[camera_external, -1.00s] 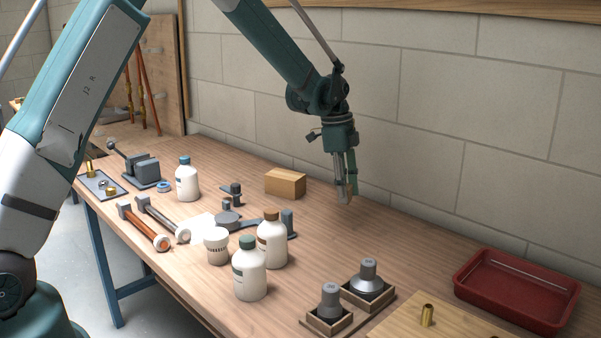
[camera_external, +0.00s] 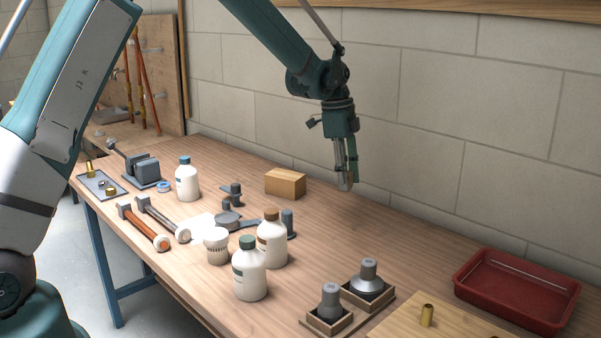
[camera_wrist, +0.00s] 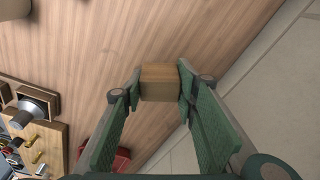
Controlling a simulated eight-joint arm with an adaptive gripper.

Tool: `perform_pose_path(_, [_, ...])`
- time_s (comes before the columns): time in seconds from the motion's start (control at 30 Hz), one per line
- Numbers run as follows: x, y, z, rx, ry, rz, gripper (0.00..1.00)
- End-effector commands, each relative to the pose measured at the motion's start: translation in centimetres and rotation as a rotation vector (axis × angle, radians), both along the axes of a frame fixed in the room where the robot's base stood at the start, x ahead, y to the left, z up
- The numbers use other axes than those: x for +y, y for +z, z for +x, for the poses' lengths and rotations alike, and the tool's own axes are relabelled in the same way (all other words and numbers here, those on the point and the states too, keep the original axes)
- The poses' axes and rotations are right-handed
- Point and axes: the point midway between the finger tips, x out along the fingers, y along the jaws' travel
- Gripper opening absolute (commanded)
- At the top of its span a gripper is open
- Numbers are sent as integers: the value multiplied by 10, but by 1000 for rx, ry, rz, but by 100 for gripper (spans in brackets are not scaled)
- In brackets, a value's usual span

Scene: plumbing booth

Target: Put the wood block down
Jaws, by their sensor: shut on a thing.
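My gripper (camera_external: 347,178) is shut on a small wood block (camera_external: 345,184) and points down above the back part of the workbench. In the wrist view the wood block (camera_wrist: 160,82) sits between the two green finger pads, with one pad on each side. The block appears clear of the bench top, though the exact height is hard to tell. In the external view the fingers hide part of it.
A larger wooden block (camera_external: 285,184) lies left of my gripper. White bottles (camera_external: 249,270) and a jar (camera_external: 217,246) stand nearer the front. Two weights in wooden holders (camera_external: 368,284) and a red tray (camera_external: 517,291) are to the right. The bench beneath and right of my gripper is bare.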

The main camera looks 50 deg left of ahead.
Motion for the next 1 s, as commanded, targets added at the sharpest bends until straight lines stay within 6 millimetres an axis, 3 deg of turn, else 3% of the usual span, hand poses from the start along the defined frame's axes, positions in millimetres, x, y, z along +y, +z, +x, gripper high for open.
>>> perform_pose_path(0.17, [-6,0,1,0,-9,0,18])
perform_pose_path(0.37, [-30,0,4,0,-49,0,18])
perform_pose_path(0.57, [-79,1,8,0,-127,0,18])
perform_pose_path(1.0, [-210,3,6,1,-342,0,18])
